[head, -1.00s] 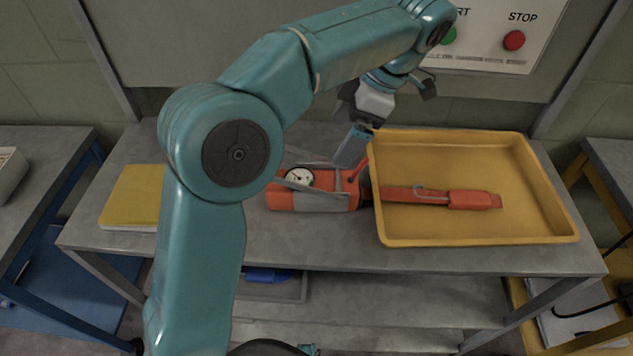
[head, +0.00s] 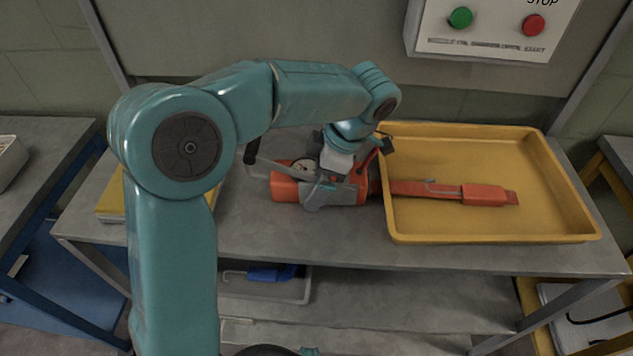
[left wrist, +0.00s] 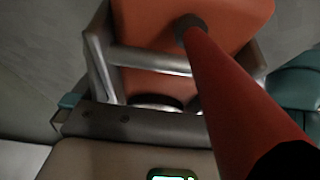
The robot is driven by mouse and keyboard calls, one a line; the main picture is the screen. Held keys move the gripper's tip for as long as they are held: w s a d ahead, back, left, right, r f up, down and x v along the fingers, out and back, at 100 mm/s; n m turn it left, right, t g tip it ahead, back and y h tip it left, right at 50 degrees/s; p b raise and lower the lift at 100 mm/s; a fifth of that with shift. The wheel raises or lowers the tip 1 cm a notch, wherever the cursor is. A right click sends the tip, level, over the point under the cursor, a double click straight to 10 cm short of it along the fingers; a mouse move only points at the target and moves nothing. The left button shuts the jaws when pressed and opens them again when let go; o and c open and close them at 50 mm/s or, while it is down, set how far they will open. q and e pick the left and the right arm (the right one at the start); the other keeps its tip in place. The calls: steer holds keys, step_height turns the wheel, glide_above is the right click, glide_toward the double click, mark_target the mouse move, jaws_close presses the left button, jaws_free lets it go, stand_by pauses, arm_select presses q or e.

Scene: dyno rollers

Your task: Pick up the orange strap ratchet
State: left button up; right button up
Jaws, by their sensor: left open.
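An orange strap-like strip with a thicker orange block (head: 484,195) and a thin grey hook lies in the yellow tray (head: 415,236). Left of the tray, an orange body (head: 285,187) with a round gauge, grey metal bars and a red handle lies on the table. I cannot tell whether the two orange pieces join at the tray's left wall. My left gripper (head: 335,182) is open, over the orange body, and hides part of it. In the left wrist view, the orange body (left wrist: 160,55) and a red tube (left wrist: 235,95) are very close. Contact cannot be told.
The tray's raised left wall stands just right of my left gripper. A yellow flat item (head: 112,206) lies at the table's left, partly behind my arm. A panel (head: 490,35) with green and red buttons hangs behind. The table front is clear.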

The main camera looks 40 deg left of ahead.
arm_select(q)
steer(key=c, duration=1.7)
steer(key=shift+r, duration=0.1)
